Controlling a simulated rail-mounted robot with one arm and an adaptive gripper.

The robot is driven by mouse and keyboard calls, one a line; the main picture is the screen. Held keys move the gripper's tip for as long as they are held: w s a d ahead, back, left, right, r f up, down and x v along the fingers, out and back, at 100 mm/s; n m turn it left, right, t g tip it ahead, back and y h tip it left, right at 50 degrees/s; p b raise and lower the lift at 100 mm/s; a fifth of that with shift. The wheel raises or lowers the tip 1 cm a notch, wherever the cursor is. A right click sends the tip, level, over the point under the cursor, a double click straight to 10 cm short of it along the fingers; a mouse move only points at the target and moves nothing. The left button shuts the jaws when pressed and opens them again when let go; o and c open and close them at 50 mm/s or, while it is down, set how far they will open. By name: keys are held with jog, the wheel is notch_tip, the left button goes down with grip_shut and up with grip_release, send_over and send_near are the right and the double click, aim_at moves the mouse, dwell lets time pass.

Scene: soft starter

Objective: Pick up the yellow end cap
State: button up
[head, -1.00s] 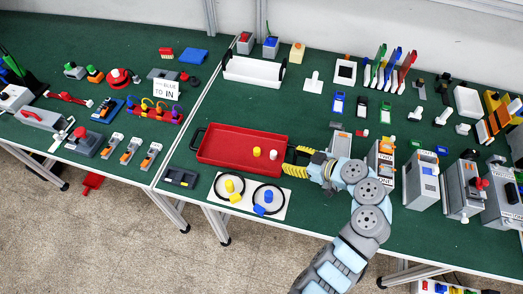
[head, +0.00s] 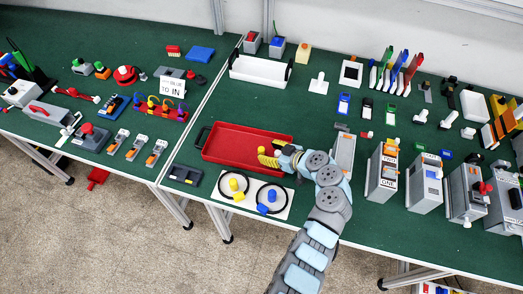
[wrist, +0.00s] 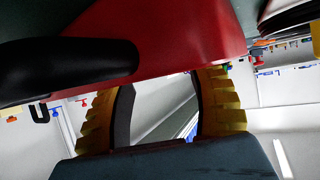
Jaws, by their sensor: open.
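A small yellow end cap (head: 261,150) stands in the red tray (head: 228,143), near its right part; a pale cap that stood beside it is hidden behind my gripper. My gripper (head: 266,158) has ribbed yellow fingers and reaches in from the right at the tray's front right, very close to the yellow cap. In the wrist view my gripper (wrist: 160,88) is open, with nothing seen between the fingers. The red tray (wrist: 190,35) fills the top there, and no cap is visible in that view. I cannot tell whether a finger touches the cap.
A white sheet (head: 252,205) with two black rings and yellow and blue pieces lies in front of the tray. A white bin (head: 258,68) stands behind it. Grey boxes (head: 424,184) stand to the right of my arm. A black tray handle (wrist: 65,65) is near in the wrist view.

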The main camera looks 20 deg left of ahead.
aim_at(261, 149)
jog(key=shift+x, duration=1.9)
jog(key=shift+s+a, duration=0.1)
jog(key=shift+c, duration=0.2)
jog(key=c, duration=0.9)
jog(key=shift+r, duration=0.1)
jog(key=shift+r, duration=0.4)
notch_tip(261, 149, up, 3)
jog(key=shift+f, duration=0.25)
jog(key=s+d+r, duration=0.1)
jog(key=s+r, duration=0.2)
jog(key=s, duration=0.1)
jog(key=s+d+r, duration=0.1)
jog(key=s+r, duration=0.2)
jog(key=s, duration=0.2)
jog(key=s+d+r, duration=0.1)
jog(key=s+r, duration=0.2)
jog(key=s, duration=0.1)
jog(key=shift+s+d+r, duration=0.1)
jog(key=shift+s+r, duration=0.2)
jog(key=shift+r, duration=0.05)
